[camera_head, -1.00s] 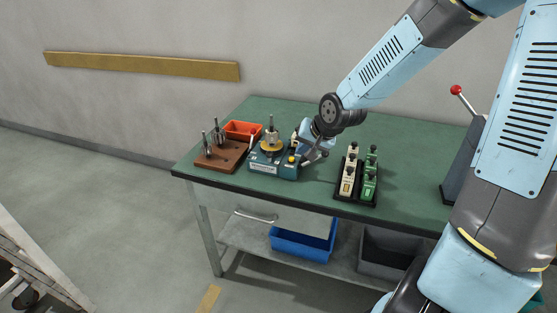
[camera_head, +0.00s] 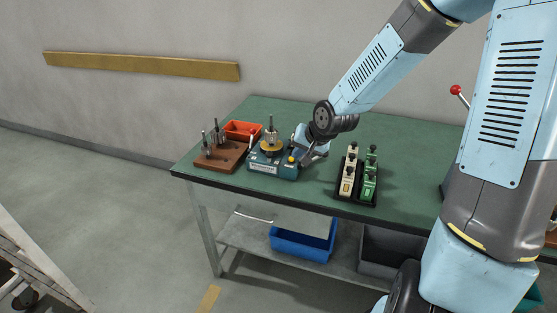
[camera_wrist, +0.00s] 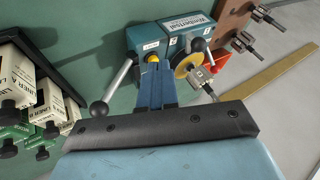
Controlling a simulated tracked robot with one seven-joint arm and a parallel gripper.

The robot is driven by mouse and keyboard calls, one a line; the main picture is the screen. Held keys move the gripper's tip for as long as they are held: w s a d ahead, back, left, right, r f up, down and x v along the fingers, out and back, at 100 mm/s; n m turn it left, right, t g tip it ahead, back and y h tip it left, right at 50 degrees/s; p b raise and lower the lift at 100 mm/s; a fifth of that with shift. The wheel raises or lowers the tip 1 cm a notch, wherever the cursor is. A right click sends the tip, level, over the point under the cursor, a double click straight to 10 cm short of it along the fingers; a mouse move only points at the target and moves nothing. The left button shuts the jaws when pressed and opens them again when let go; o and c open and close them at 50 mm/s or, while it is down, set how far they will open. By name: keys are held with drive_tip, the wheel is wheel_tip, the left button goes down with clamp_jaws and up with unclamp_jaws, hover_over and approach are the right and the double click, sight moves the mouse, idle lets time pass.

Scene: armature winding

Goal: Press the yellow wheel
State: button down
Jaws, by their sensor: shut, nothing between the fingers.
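The blue winding machine (camera_head: 268,168) stands on the green table. A yellow wheel (camera_head: 271,147) lies on top of it, with an armature standing in its middle. A small round yellow knob (camera_head: 291,160) is on the machine's right end. In the wrist view the yellow wheel (camera_wrist: 187,66) is just right of my fingers, and the yellow knob (camera_wrist: 152,57) is at their tips, partly hidden. My gripper (camera_head: 300,163) is shut and empty, beside the machine's right end. I cannot tell whether its tips touch the knob.
A brown board (camera_head: 222,155) with upright armatures and an orange tray (camera_head: 241,129) are left of the machine. A black tray holds cream boxes (camera_head: 349,175) and green boxes (camera_head: 370,180) to the right. Lever arms with dark ball ends (camera_wrist: 99,109) flank my fingers.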

drive_tip(key=shift+x, duration=3.5)
drive_tip(key=shift+w+a+f, duration=0.1)
drive_tip(key=shift+w+a, duration=0.05)
drive_tip(key=shift+a, duration=0.1)
drive_tip(key=shift+w+a, duration=0.2)
drive_tip(key=shift+a, duration=0.65)
drive_tip(key=shift+w+a, duration=0.25)
drive_tip(key=shift+a, duration=0.6)
